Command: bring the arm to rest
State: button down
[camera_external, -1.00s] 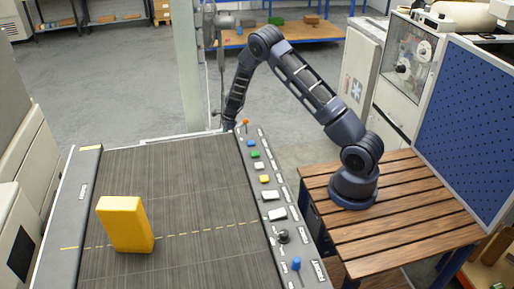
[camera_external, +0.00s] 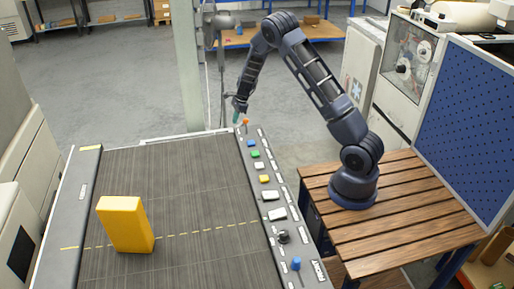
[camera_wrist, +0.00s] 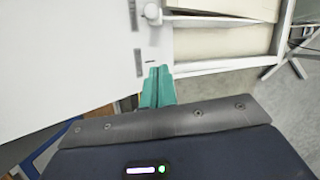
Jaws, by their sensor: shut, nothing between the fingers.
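My gripper (camera_external: 237,113) hangs at the far end of the conveyor's control panel, close to the orange-topped switch (camera_external: 245,122). I cannot tell how far it is from the switch. In the wrist view its teal fingers (camera_wrist: 157,84) are together with nothing between them. The arm is bent, with the elbow high and the forearm slanting down to the left. Its base stands on a slatted wooden table.
A yellow block (camera_external: 125,224) stands on the grey conveyor (camera_external: 195,195), well away from my gripper. Buttons and knobs line the control panel (camera_external: 262,163). A blue pegboard (camera_external: 470,130) stands right of the wooden table (camera_external: 405,210). A pale post (camera_external: 188,65) rises behind the conveyor.

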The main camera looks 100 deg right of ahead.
jog(key=shift+s+r, duration=0.2)
jog(key=shift+r, duration=0.25)
dwell(0.3)
jog(key=w+a+r+n+y, duration=0.1)
jog(key=w+a+r+n, duration=0.45)
jog(key=a+r, duration=0.6)
jog(key=w+a+r+n, duration=0.55)
jog(key=a+r, duration=0.45)
jog(key=a, duration=0.3)
jog(key=a+r+n, duration=0.5)
jog(key=a+r, duration=0.2)
jog(key=a, duration=0.5)
jog(key=s+a+r+n, duration=0.3)
jog(key=s+a+n, duration=0.1)
jog(key=a, duration=0.4)
jog(key=s+a+r+n, duration=0.4)
jog(key=s+a, duration=0.1)
jog(key=a, duration=0.3)
jog(key=s+a+n+h, duration=0.1)
jog(key=s+a+n, duration=0.9)
jog(key=s, duration=0.4)
jog(key=shift+a+r+t+h, duration=0.3)
jog(key=shift+a+r+t, duration=0.1)
jog(key=shift+r, duration=0.05)
